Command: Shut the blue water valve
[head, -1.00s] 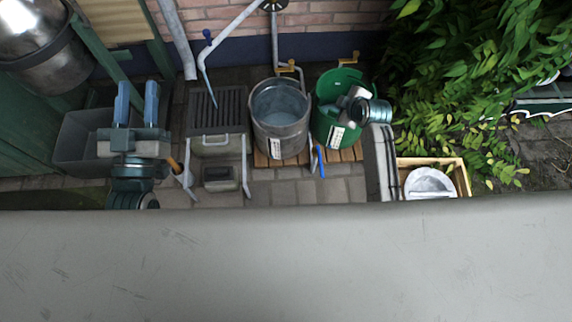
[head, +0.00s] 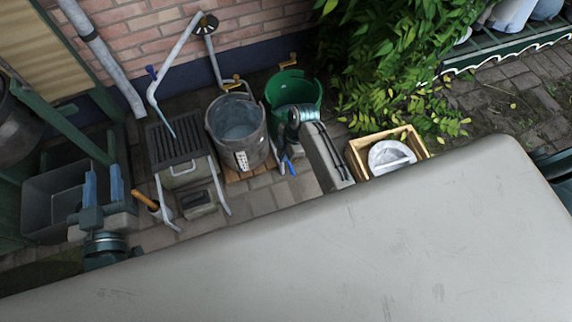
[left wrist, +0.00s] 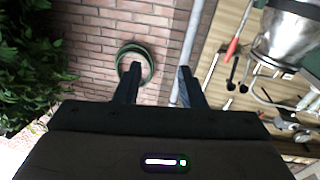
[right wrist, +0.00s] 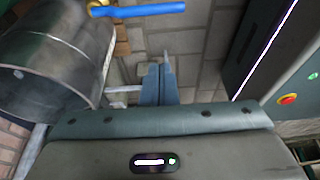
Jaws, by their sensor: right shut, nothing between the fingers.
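A blue lever (head: 288,163) sits low in front of the pallet between the grey and green tubs. In the right wrist view a blue bar-shaped handle (right wrist: 140,10) with a brass fitting shows at the top, beyond my fingers. A smaller blue handle (head: 150,72) tops the pale spout pipe by the wall, with a bluish stream below its outlet. I cannot tell for certain which is the water valve. My right gripper (right wrist: 159,85) is shut and empty, apart from the handle. My left gripper (head: 103,185) is open and empty over the grey crate's side.
A grey metal tub (head: 237,130) and a green tub (head: 293,90) stand by the wall. A slatted drain stand (head: 175,145) is left of them, a wooden box (head: 415,143) to the right. A broad grey surface (head: 330,250) fills the foreground. Some paving is clear.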

